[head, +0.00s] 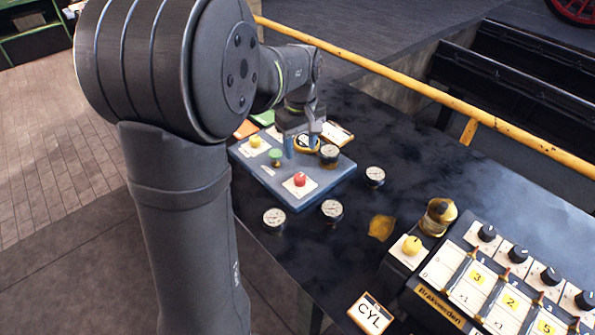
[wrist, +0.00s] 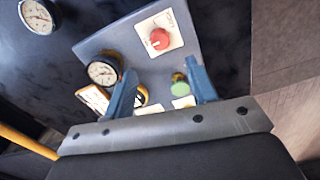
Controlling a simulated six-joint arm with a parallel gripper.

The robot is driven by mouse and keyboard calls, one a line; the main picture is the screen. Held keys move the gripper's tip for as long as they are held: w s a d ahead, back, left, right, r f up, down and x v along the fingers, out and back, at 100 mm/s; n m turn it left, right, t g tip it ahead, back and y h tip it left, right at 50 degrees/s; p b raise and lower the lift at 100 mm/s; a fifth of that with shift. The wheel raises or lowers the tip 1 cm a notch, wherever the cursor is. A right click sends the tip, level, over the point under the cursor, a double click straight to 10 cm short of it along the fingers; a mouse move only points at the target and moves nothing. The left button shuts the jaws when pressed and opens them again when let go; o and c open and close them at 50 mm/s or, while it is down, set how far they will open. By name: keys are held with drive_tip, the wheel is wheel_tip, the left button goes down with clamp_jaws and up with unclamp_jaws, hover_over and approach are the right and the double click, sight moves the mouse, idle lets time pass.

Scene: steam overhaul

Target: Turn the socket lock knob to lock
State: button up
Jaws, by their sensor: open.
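My gripper (head: 301,146) is open and empty, with its two blue fingers pointing down over the far part of a blue-grey control panel (head: 268,180). In the wrist view its fingers (wrist: 160,70) stand apart. A red knob (head: 299,179) sits on a white plate nearer the front of the panel; it also shows in the wrist view (wrist: 159,39), apart from the fingers. A yellow knob (head: 411,246) tops a small dark box beside a brass socket-like fitting (head: 438,215), well to the right of my gripper.
The panel also bears a yellow knob (head: 255,141) and a green button (head: 275,154). Several gauges (head: 332,209) stand around it. A console (head: 495,285) with black knobs is at the right. A yellow rail (head: 400,87) runs behind the table. The dark tabletop (head: 330,265) has clear room.

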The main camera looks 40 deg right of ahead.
sight(300, 176)
wheel_tip(300, 176, down, 11)
drive_tip(key=shift+r, duration=0.2)
drive_tip(key=c, duration=1)
